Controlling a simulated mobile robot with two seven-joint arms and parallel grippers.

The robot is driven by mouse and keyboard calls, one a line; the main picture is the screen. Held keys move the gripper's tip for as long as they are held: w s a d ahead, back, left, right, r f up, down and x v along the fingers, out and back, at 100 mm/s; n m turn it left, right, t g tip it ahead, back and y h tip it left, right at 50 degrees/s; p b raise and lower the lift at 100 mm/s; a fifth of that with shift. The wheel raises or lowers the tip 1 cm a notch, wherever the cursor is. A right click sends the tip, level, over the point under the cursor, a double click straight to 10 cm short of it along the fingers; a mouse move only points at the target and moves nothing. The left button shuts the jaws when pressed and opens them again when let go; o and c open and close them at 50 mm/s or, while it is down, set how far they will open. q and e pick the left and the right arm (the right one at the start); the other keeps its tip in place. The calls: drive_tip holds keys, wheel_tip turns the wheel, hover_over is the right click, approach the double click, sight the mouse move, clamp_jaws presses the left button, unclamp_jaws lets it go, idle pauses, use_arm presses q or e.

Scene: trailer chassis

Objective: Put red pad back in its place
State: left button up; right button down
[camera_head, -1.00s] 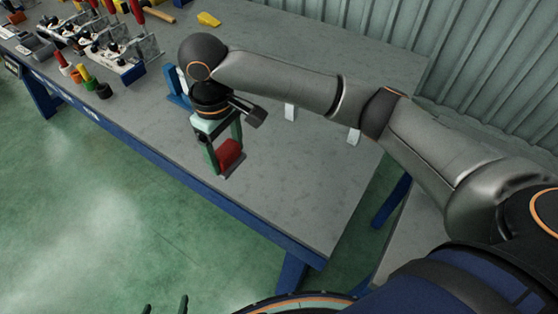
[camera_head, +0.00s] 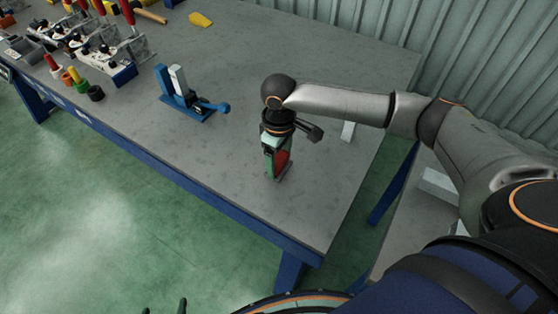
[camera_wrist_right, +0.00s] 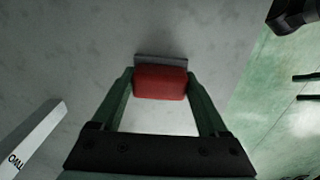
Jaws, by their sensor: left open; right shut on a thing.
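My right gripper (camera_head: 277,174) is shut on the red pad (camera_head: 283,160) over the right part of the grey table. The pad shows between green fingers. In the right wrist view the red pad (camera_wrist_right: 160,84) sits between the fingertips of the right gripper (camera_wrist_right: 160,77), with a grey plate-like edge (camera_wrist_right: 160,60) along its far side. I cannot tell whether the pad touches the table. My left gripper (camera_head: 163,308) is open and empty at the bottom edge of the head view; only its fingertips show.
A blue fixture (camera_head: 188,104) with a white upright stands on the table (camera_head: 225,160) left of my right gripper. A small white marker (camera_head: 348,131) stands to the right. Clamps (camera_head: 105,58) and colored cups (camera_head: 78,78) fill the far left. The table's middle is clear.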

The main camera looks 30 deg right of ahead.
sight(279, 158)
drive_tip(key=shift+f, duration=0.4)
unclamp_jaws()
drive_tip(key=shift+f, duration=0.15)
wheel_tip(279, 158, up, 12)
drive_tip(key=shift+r+p, duration=0.2)
drive_tip(key=shift+p, duration=0.25)
idle(0.4)
